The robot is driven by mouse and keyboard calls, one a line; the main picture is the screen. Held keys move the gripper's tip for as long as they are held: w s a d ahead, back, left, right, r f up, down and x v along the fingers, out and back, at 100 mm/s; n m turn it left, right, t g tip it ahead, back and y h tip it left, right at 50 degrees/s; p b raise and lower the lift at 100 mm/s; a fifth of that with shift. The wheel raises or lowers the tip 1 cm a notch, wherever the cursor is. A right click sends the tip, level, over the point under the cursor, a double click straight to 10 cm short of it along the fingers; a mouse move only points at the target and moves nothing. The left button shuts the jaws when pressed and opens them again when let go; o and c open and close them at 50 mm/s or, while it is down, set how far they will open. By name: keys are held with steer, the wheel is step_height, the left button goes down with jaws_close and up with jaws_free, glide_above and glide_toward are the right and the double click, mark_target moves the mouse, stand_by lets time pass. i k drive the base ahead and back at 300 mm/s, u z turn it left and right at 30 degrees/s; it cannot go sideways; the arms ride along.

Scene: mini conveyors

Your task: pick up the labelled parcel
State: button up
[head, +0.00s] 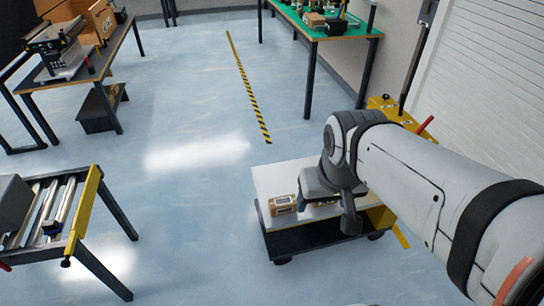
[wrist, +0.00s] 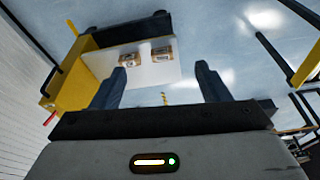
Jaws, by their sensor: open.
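A small brown parcel (head: 283,205) with dark and pale markings lies on the white top of a low cart (head: 267,180) in the head view. In the wrist view two brown parcels lie side by side on the white top, a left one (wrist: 127,60) and a right one (wrist: 161,54). Both bear pale patches with dark marks; I cannot read them. My gripper (head: 327,205) is over the cart, and it hides most of the second parcel in the head view. In the wrist view my gripper (wrist: 160,68) has its fingers wide apart, with nothing between them.
A roller conveyor (head: 84,215) with a yellow end stands at the left. A workbench (head: 75,75) with boxes is at the back left. A green-topped table (head: 345,37) stands at the back right. The blue floor between is clear, with a striped tape line.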

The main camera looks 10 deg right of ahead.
mark_target(280, 206)
steer(key=u, duration=2.25)
steer(key=i, duration=1.45)
steer(key=z, duration=2.75)
steer(key=k, duration=0.05)
steer(key=z, duration=0.95)
steer(key=i, duration=0.75)
